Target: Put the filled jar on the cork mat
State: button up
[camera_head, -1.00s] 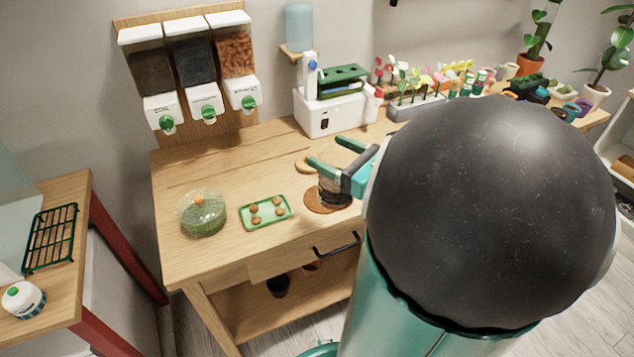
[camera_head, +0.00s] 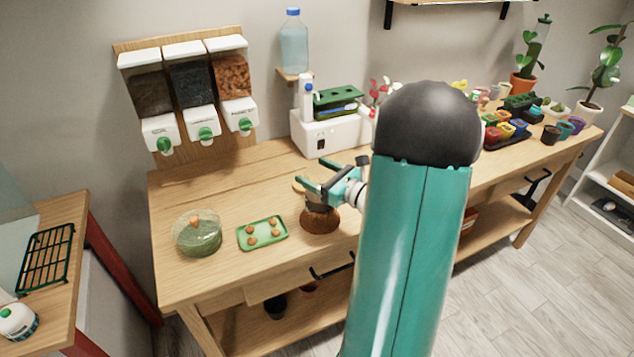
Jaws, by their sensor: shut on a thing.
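The jar (camera_head: 318,201) is a small round vessel with dark contents, over the workbench near its front edge. My gripper (camera_head: 315,175), with teal and grey fingers, is shut on it from the right, and the fingers hide part of the jar. The cork mat (camera_head: 320,224) is a brown round patch directly below and in front of the jar. Whether the jar's base touches the mat cannot be told from this angle.
A tan disc (camera_head: 298,187) lies behind the jar. A green tray with several brown balls (camera_head: 240,240) and a glass bowl with green contents (camera_head: 198,240) stand to the left. A white machine (camera_head: 328,136) stands behind. Wall dispensers (camera_head: 202,122) hang at the back left.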

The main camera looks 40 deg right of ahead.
aim_at(309, 178)
jog(key=shift+w+f, duration=0.1)
jog(key=shift+f, duration=1.45)
jog(key=o, duration=1.6)
jog(key=shift+f, duration=0.1)
jog(key=shift+o, duration=0.2)
